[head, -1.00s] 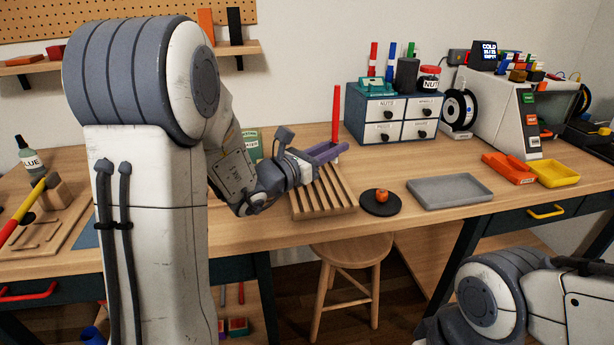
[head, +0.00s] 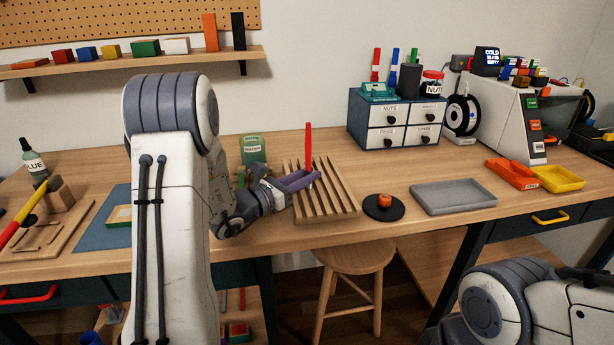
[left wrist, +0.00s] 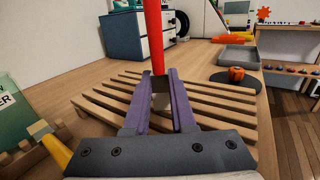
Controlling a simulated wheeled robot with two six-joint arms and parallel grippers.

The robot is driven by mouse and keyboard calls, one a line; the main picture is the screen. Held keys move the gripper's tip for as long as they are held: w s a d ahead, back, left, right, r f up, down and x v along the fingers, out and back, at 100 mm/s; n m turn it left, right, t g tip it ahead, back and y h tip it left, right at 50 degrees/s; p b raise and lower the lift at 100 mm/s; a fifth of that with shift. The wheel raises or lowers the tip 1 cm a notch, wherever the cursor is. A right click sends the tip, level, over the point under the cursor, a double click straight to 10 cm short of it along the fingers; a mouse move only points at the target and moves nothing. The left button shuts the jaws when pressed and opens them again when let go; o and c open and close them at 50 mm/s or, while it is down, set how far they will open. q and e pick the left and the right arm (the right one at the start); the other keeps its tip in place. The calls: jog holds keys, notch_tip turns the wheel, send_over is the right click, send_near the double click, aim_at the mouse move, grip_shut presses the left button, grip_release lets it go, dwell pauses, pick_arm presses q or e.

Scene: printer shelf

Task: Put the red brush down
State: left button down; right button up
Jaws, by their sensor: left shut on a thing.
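The red brush (head: 309,146) stands upright above the slatted wooden rack (head: 337,200) on the bench. My left gripper (head: 304,179), with purple fingers, is shut on the brush over the rack's left part. In the left wrist view the red handle (left wrist: 153,35) rises from between the fingertips (left wrist: 158,80), with the rack's slats (left wrist: 215,98) around and below. The brush's lower end is mostly hidden by the fingers, and I cannot tell whether it touches the rack. My right arm shows at the bottom right, but its gripper is out of view.
A black round coaster (head: 378,212) with a small orange object lies right of the rack. Beyond it are a grey tray (head: 455,208) and a drawer cabinet (head: 398,143). A green box (head: 252,152) stands behind my left wrist. A stool (head: 352,262) stands below.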

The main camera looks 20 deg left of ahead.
pick_arm(q)
jog(key=shift+f, duration=0.1)
jog(key=shift+f, duration=0.15)
jog(key=c, duration=0.8)
grip_release()
jog(key=shift+o, duration=0.2)
